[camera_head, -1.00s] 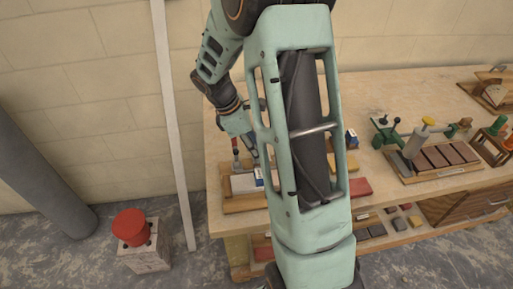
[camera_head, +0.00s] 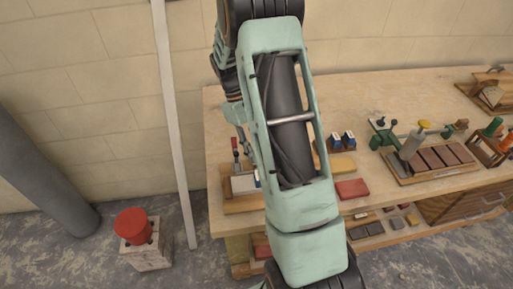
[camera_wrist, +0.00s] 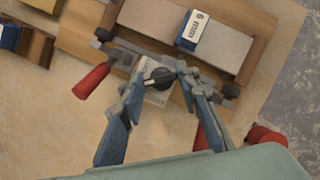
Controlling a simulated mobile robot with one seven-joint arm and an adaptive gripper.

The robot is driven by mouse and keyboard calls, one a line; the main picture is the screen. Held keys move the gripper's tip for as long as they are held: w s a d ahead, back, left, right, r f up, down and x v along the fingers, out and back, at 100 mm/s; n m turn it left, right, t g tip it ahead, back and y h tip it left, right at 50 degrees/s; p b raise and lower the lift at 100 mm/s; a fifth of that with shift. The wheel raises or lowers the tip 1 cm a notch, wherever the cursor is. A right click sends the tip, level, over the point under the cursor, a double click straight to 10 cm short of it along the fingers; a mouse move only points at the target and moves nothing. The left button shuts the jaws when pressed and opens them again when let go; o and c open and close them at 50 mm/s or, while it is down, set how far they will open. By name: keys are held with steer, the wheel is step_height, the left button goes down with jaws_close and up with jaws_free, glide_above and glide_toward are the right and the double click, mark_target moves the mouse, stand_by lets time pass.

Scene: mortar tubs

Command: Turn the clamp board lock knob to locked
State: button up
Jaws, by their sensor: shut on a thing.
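The clamp board (camera_head: 243,206) is a wooden board at the left end of the bench, partly hidden behind my arm. The black lock knob (camera_wrist: 158,78) sits at the board's edge beside a pale label plate (camera_wrist: 156,97), whose marks I cannot read. My gripper (camera_wrist: 166,70) has its fingertips closed at the knob, one on each side. Which way the knob points is hard to tell.
On the bench, a red block (camera_head: 352,189) and a green-handled fixture (camera_head: 430,160) stand to the right. Bare bench lies in front of the board.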

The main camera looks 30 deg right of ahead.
steer(key=m, duration=0.1)
steer(key=m+y, duration=0.1)
steer(key=m, duration=0.1)
steer(key=shift+w+d+m, duration=0.1)
steer(key=shift+d+m, duration=0.05)
steer(key=shift+m, duration=0.15)
steer(key=shift+m+y, duration=1)
steer(key=shift+m, duration=0.9)
steer(key=o, duration=1.2)
steer(key=shift+c, duration=0.2)
steer(key=v, duration=1.2)
steer(key=shift+d, duration=0.1)
